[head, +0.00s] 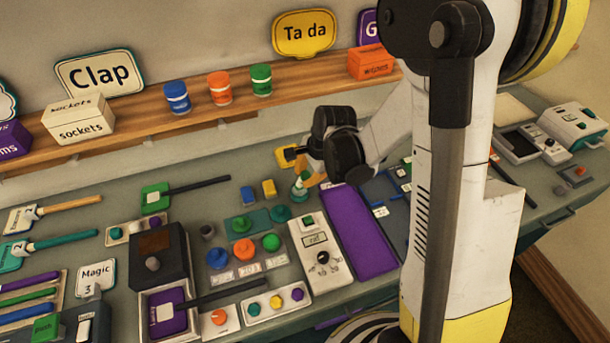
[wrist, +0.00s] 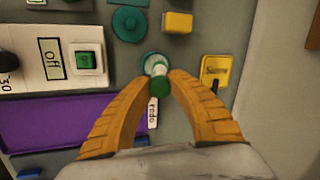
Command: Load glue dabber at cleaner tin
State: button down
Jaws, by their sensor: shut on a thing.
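My gripper (head: 312,180), with orange fingers, points down over the bench; it also shows in the wrist view (wrist: 158,85). It is shut on the glue dabber, a slim piece with a green end (wrist: 159,86) and a pale part. Beyond the dabber in the wrist view is a round teal-rimmed tin (wrist: 147,58), which seems to be the cleaner tin. In the head view the tin (head: 299,192) is small and partly hidden by the fingers. The dabber's far end overlaps the tin's opening; I cannot tell how deep it sits or whether it touches.
A purple mat (head: 358,232) and a white dial box (head: 316,252) lie close by. Teal, orange and green round pieces (head: 243,249) stand to the left. A shelf (head: 200,118) runs behind.

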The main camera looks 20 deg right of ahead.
jog(key=shift+f+b, duration=0.65)
jog(key=shift+b, duration=0.15)
dwell(1.4)
jog(key=shift+r, duration=0.1)
dwell(0.4)
jog(key=shift+r+p, duration=2.45)
jog(key=shift+r, duration=1.05)
jog(key=shift+s+f, duration=0.1)
jog(key=shift+f, duration=0.05)
